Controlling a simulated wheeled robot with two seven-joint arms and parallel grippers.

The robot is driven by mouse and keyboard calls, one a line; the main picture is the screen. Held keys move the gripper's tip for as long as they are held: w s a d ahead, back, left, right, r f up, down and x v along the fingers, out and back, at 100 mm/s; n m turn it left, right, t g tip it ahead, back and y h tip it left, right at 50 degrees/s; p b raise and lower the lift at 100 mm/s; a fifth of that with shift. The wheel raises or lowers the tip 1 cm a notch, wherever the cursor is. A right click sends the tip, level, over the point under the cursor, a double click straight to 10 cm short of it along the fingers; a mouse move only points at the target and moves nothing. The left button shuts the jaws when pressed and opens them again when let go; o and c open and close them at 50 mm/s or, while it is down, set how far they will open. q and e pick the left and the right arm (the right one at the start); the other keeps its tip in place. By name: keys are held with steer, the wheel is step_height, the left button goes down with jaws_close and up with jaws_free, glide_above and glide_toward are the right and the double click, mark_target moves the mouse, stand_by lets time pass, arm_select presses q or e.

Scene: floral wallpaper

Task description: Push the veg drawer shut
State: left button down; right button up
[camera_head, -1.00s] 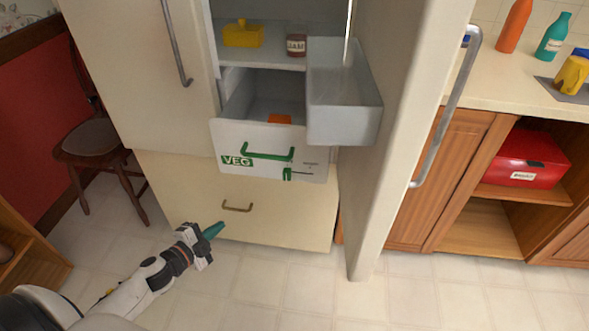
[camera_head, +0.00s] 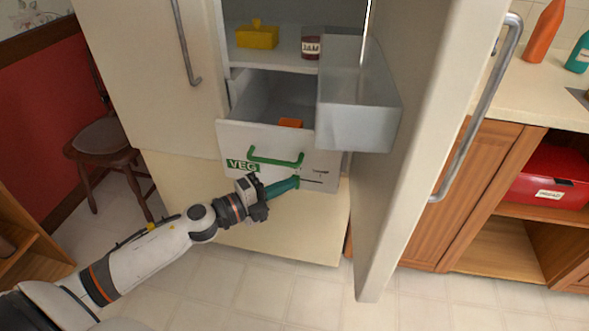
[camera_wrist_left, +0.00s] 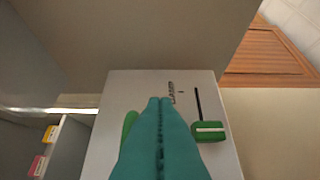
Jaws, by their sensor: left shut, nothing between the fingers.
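The veg drawer (camera_head: 235,140) is pulled out of the open fridge, with a white front, a green VEG label and a green handle (camera_head: 276,160). An orange item (camera_head: 290,123) lies inside it. My left gripper (camera_head: 296,182) is shut and empty, its teal fingers in front of the lower right part of the drawer front, below the handle. In the left wrist view the shut fingers (camera_wrist_left: 159,105) point at the drawer front (camera_wrist_left: 115,90), with a green slider (camera_wrist_left: 208,131) to their right. I cannot tell whether the tips touch it. My right gripper is not in view.
The open fridge door (camera_head: 425,130) stands to the right, with a grey door bin (camera_head: 360,125) partly over the drawer's right side. A shelf above holds a yellow box (camera_head: 257,36) and a jam jar (camera_head: 311,43). A wooden chair (camera_head: 105,150) stands left.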

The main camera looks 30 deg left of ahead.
mark_target(309, 165)
arm_select(q)
steer(key=w, duration=0.4)
steer(key=shift+w+d, duration=0.15)
steer(key=shift+w, duration=0.6)
